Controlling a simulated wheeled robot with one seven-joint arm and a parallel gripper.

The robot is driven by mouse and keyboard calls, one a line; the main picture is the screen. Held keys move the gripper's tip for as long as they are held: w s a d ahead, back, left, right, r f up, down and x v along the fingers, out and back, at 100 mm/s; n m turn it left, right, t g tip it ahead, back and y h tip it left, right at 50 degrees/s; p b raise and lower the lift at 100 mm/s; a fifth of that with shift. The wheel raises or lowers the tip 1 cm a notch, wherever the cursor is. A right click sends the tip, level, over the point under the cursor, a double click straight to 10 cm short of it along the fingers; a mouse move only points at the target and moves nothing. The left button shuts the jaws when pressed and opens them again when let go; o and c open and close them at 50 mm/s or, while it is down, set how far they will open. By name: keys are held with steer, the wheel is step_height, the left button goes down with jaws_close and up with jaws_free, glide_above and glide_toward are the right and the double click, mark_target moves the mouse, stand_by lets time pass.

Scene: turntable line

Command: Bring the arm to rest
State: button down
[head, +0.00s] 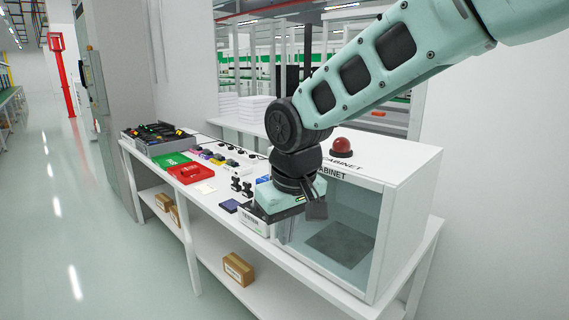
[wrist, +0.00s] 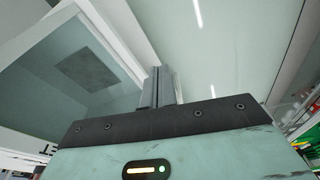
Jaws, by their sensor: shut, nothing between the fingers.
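My arm reaches in from the upper right of the head view and bends down at a dark wrist joint. My gripper (head: 317,210) hangs in front of the cabinet, by its left front edge, above the table's front part. In the wrist view the two grey fingers (wrist: 161,86) are together, with nothing between them. The white cabinet (head: 405,172) has a glass-like front and a dark square mat (head: 340,243) inside. The cabinet interior also shows in the wrist view (wrist: 110,95), to the left of the fingers.
A red dome button (head: 341,147) sits on top of the cabinet. A box labelled tester (head: 254,220) stands just left of my gripper. A red tray (head: 190,173), a green mat (head: 171,160) and a crate of parts (head: 157,140) lie farther left. Open floor (head: 95,235) lies in front.

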steer(key=s+d+f, duration=0.1)
steer(key=s+d, duration=0.3)
steer(key=s, duration=0.3)
steer(key=s+d+f+g, duration=0.1)
steer(key=s+d+f, duration=0.1)
steer(key=s+d, duration=0.3)
steer(key=s+d+f+g, duration=0.1)
steer(key=s+d, duration=0.4)
steer(key=s, duration=0.6)
steer(key=shift+s+f+n, duration=0.2)
steer(key=shift+n, duration=0.2)
